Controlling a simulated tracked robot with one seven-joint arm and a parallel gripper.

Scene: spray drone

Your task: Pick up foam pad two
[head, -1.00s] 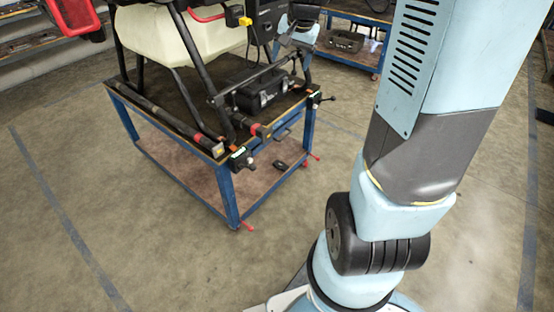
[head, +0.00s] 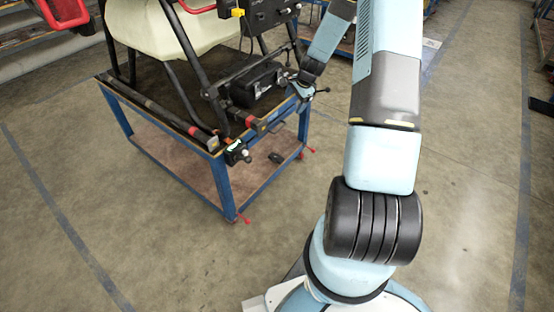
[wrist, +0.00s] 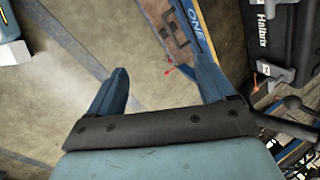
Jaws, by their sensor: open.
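I cannot pick out foam pad two for certain in either view. A small dark object (head: 275,157) lies on the lower shelf of the blue-framed cart; it is too small to tell what it is. My gripper (wrist: 162,82) shows in the wrist view with its two blue fingers spread wide and nothing between them. Past the fingers are the concrete floor and the cart's blue edge, marked "ONE" (wrist: 197,14). In the head view my gripper (head: 304,88) is at the cart's right corner, small and partly hidden by the arm.
The spray drone, with a pale tank (head: 160,32) and black skid legs, stands on the cart (head: 222,180). A black case (wrist: 283,35) marked "Halbrix" is close on the right in the wrist view. Open floor (head: 130,240) lies before the cart.

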